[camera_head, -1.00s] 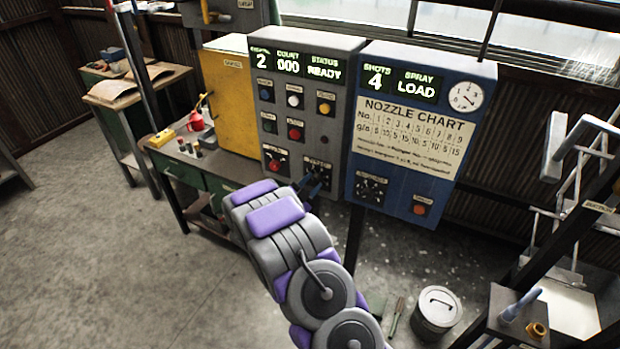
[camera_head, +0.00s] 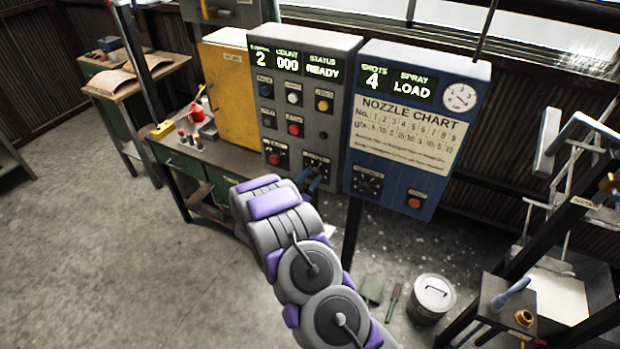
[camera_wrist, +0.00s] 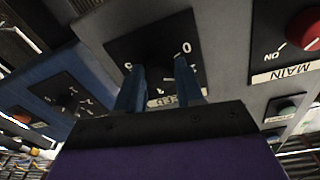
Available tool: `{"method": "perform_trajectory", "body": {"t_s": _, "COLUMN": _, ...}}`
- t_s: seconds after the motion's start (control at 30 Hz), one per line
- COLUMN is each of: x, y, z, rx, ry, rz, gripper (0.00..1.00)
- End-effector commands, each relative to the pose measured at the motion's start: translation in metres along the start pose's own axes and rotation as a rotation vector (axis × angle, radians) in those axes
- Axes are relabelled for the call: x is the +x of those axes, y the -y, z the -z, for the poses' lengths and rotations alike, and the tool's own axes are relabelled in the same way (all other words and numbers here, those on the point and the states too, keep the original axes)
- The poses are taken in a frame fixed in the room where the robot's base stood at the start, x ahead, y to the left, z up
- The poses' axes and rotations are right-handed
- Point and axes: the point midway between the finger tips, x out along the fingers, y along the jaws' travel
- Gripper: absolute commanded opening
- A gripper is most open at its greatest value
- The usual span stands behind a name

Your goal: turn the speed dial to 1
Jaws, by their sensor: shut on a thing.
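The speed dial (camera_wrist: 150,42) is on a black plate on the grey control panel (camera_head: 330,115). In the wrist view its scale is upside down, with a 0 visible and a partly hidden label below. My gripper (camera_wrist: 158,78) has its two blue fingers at the dial, shut on its knob. The fingers and wrist hide much of the knob, so I cannot tell its exact setting. In the head view my gripper (camera_head: 311,182) reaches the panel's lower right. The grey panel's screen (camera_head: 288,62) reads 2, COUNT 000, STATUS READY.
A red MAIN knob (camera_wrist: 304,28) is beside the dial. The blue panel (camera_head: 412,190) to the right reads SHOTS 4, SPRAY LOAD and carries another dial (camera_head: 368,183). A bucket (camera_head: 432,298) and a dark rack stand lower right. The floor at left is clear.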

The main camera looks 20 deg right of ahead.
Motion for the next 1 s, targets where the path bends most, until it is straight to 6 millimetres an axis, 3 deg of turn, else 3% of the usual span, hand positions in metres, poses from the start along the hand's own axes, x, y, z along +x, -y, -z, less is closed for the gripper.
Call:
{"method": "perform_trajectory", "body": {"t_s": 0.17, "x": 0.000, "y": 0.000, "z": -0.001, "rx": 0.000, "ry": 0.002, "rz": 0.001, "gripper": 0.06}}
{"method": "perform_trajectory", "body": {"t_s": 0.2, "x": 0.000, "y": 0.000, "z": -0.001, "rx": 0.000, "ry": 0.002, "rz": 0.001, "gripper": 0.38}}
{"method": "perform_trajectory", "body": {"t_s": 0.47, "x": 0.000, "y": 0.000, "z": 0.000, "rx": 0.001, "ry": 0.001, "rz": 0.001, "gripper": 0.62}}
{"method": "perform_trajectory", "body": {"t_s": 0.77, "x": -0.003, "y": 0.001, "z": 0.000, "rx": 0.001, "ry": 0.000, "rz": 0.001, "gripper": 0.62}}
{"method": "perform_trajectory", "body": {"t_s": 1.0, "x": -0.034, "y": 0.002, "z": 0.001, "rx": 0.002, "ry": -0.001, "rz": 0.005, "gripper": 0.62}}
